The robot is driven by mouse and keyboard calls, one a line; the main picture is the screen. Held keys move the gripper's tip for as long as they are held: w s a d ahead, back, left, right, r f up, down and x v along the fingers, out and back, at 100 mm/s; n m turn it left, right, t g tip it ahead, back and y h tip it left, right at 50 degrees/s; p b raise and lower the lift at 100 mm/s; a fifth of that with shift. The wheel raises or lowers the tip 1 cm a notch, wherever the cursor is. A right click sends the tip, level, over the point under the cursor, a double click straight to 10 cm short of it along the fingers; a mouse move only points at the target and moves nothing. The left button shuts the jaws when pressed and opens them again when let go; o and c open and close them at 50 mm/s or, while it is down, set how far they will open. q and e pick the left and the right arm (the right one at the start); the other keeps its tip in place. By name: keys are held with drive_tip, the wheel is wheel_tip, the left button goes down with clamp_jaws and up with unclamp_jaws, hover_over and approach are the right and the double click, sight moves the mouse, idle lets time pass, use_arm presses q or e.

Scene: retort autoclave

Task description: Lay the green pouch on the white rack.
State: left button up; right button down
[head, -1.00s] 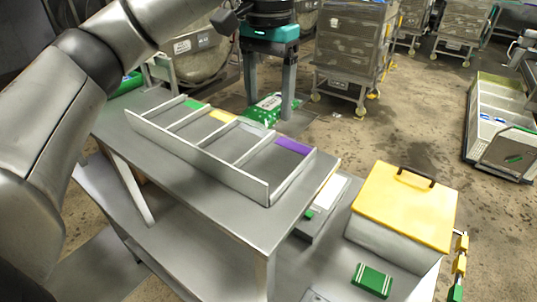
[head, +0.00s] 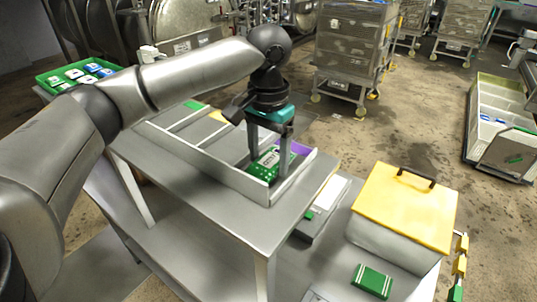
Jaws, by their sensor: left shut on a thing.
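My left gripper (head: 269,168) points down and is shut on the green pouch (head: 266,164), which has a pale label and white marks. The pouch is at the near right end of a pale grey divided rack (head: 232,174) on the metal table. It appears in or just above the end compartment with the purple strip (head: 301,150); I cannot tell whether it touches the bottom. Green (head: 194,105) and yellow (head: 218,116) strips mark compartments farther left. The whitish strip between yellow and purple is hidden behind my gripper. My right gripper is not in view.
A green crate (head: 45,82) with several packs stands at the table's far left. A yellow-lidded box (head: 405,205) and a green pack (head: 372,281) are at the lower right. A pale divided bin (head: 490,150) stands on the floor at far right.

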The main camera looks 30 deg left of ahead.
sight(269, 161)
use_arm(q)
drive_tip(key=o, duration=1.3)
wheel_tip(269, 161, up, 12)
